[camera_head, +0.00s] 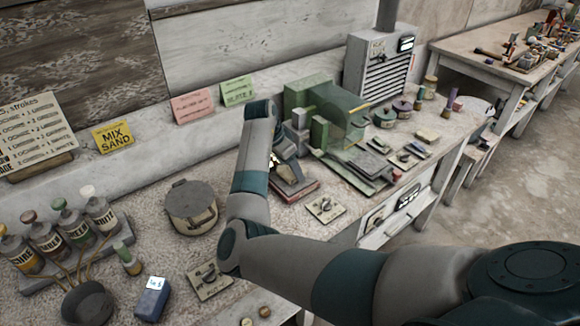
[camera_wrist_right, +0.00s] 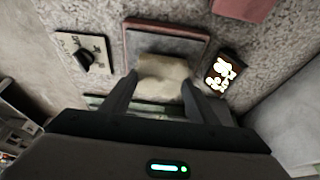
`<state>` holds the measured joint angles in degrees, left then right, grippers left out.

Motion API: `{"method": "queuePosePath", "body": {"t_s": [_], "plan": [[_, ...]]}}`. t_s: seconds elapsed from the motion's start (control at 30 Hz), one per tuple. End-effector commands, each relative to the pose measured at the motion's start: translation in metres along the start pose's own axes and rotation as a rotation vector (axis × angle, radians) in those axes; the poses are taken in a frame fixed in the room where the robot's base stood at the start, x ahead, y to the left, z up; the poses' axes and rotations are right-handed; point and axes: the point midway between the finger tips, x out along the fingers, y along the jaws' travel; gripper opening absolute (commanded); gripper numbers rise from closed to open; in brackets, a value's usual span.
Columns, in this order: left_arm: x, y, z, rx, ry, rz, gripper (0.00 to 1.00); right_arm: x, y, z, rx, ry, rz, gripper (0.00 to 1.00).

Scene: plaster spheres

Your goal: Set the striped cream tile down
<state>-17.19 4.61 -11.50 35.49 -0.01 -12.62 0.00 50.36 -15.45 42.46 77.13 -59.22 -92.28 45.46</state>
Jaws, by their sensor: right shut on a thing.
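In the right wrist view, a cream tile (camera_wrist_right: 163,76) sits between the two fingers of my right gripper (camera_wrist_right: 158,92), which is shut on it. Its stripes cannot be made out. Beyond it lies a flat grey slab with a reddish-brown border (camera_wrist_right: 168,33); I cannot tell whether the tile touches it. In the head view, my right gripper (camera_head: 288,172) is low over this reddish slab (camera_head: 301,191) on the bench, and the tile is mostly hidden by the gripper and wrist. My left gripper is not in view.
A small switch plate (camera_head: 326,208) lies near the bench's front edge. A green machine (camera_head: 335,115) stands just behind and right of the gripper. A lidded pot (camera_head: 191,207) stands to the left. A dark card with bright markings (camera_wrist_right: 221,75) is right of the tile.

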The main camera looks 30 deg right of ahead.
Motion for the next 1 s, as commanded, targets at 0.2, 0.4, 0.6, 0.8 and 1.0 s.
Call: {"method": "queuePosePath", "body": {"t_s": [0.2,0.4,0.6,0.8,1.0], "plan": [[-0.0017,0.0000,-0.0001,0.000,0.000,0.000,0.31,-0.0010,-0.0002,-0.0006,0.000,0.001,-0.001,0.26],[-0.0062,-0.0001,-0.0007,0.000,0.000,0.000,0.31,-0.0015,0.0001,-0.0008,0.000,0.001,0.000,0.26],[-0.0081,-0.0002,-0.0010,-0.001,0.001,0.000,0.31,-0.0007,0.0000,-0.0004,0.000,0.001,-0.001,0.26],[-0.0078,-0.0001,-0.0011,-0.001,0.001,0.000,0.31,-0.0004,0.0000,-0.0003,0.000,0.001,-0.001,0.26],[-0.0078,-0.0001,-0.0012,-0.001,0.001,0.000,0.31,-0.0005,0.0000,-0.0004,0.000,0.001,-0.001,0.26]]}}
